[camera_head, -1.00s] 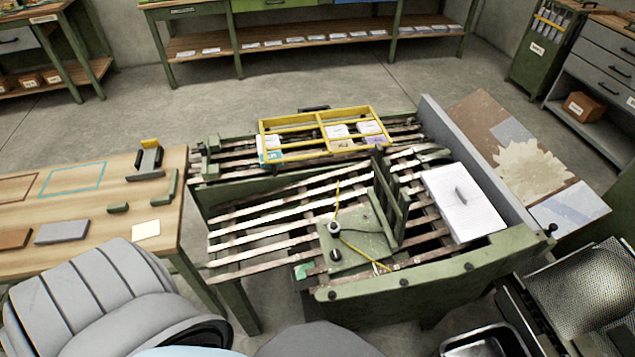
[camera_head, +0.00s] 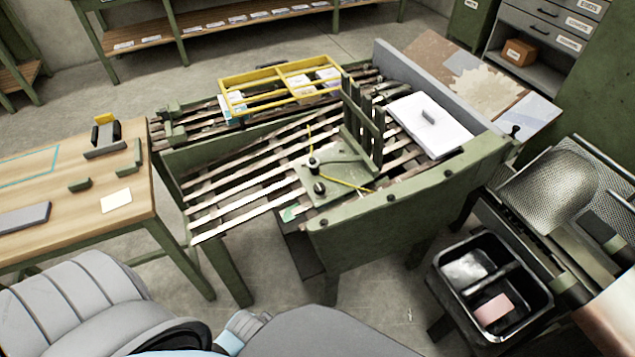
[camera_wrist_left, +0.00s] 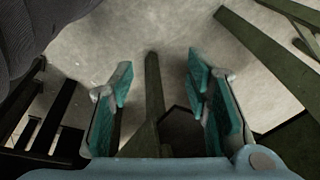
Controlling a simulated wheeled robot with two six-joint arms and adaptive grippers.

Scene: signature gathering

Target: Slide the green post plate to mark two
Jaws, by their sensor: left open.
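The green post plate (camera_head: 328,178) lies on the slatted bench (camera_head: 235,197) in the head view. It carries dark knobs and an upright green slatted fence (camera_head: 362,127) stands at its right end. A yellow cord runs over it. I cannot make out mark two; a small green patch (camera_head: 291,213) shows at the bench's front edge. My left gripper (camera_wrist_left: 165,105) is open and empty in the left wrist view, above the floor with green bars below. Its fingers are not visible in the head view. My right gripper is not in view.
A white stack with a handle (camera_head: 430,124) lies right of the fence. A yellow frame (camera_head: 280,84) is at the back. A wooden table (camera_head: 75,205) stands left, a black tray (camera_head: 490,283) at lower right. A front board (camera_head: 410,190) edges the bench.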

